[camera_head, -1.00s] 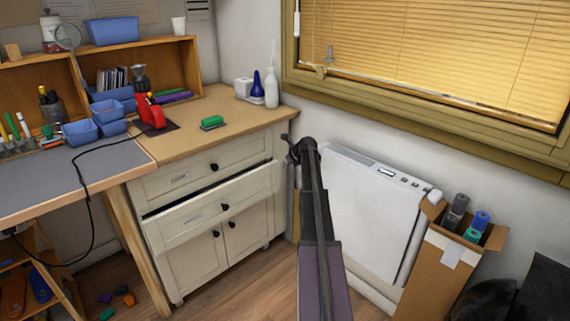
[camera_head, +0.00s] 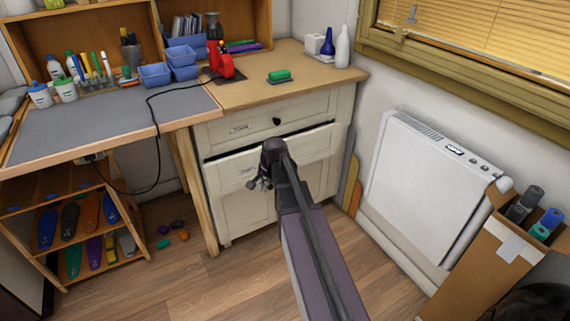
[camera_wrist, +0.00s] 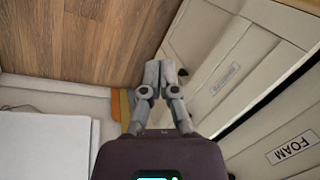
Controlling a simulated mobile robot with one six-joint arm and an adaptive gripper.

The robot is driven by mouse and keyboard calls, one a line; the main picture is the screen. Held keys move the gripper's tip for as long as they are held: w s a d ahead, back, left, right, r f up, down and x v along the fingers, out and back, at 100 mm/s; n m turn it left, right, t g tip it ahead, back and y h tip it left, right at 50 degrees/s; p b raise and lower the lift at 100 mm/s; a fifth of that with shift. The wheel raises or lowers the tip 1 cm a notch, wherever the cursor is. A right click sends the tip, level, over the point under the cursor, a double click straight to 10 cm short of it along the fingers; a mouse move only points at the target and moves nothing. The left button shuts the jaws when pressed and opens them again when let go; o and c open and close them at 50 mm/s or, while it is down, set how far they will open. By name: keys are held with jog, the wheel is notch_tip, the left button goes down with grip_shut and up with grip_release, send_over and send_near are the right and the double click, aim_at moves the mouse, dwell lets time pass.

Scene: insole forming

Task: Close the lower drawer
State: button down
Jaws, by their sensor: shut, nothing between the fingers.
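The lower drawer (camera_head: 314,146) is a cream front with a label, below the upper drawer (camera_head: 240,128) in the cabinet. It stands partly open, with a dark gap along its top edge. In the wrist view the lower drawer (camera_wrist: 205,58) runs diagonally at the right, with the upper drawer marked FOAM (camera_wrist: 291,148) beyond the gap. My gripper (camera_head: 260,184) is shut and empty, in front of the lower drawer. Its fingertips show together in the wrist view (camera_wrist: 160,72); I cannot tell whether they touch the drawer. My arm hides part of the drawer front and its knob.
A white heater (camera_head: 425,185) stands against the wall at the right, beside a cardboard box (camera_head: 475,265) of rolls. The desk (camera_head: 110,125) and a shoe-form rack (camera_head: 75,225) are at the left. Small coloured pieces (camera_head: 172,236) lie on the otherwise open floor.

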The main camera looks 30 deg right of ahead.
jog(key=s+a+n+g+h, duration=0.1)
jog(key=s+a+n+g, duration=0.1)
jog(key=s+a+n, duration=0.9)
jog(key=s+a, duration=0.1)
jog(key=s, duration=0.3)
jog(key=shift+s+a+f+n+g+h, duration=0.15)
jog(key=shift+a+f+n+g+h, duration=0.15)
jog(key=shift+a+f+h, duration=0.1)
jog(key=shift+d, duration=0.15)
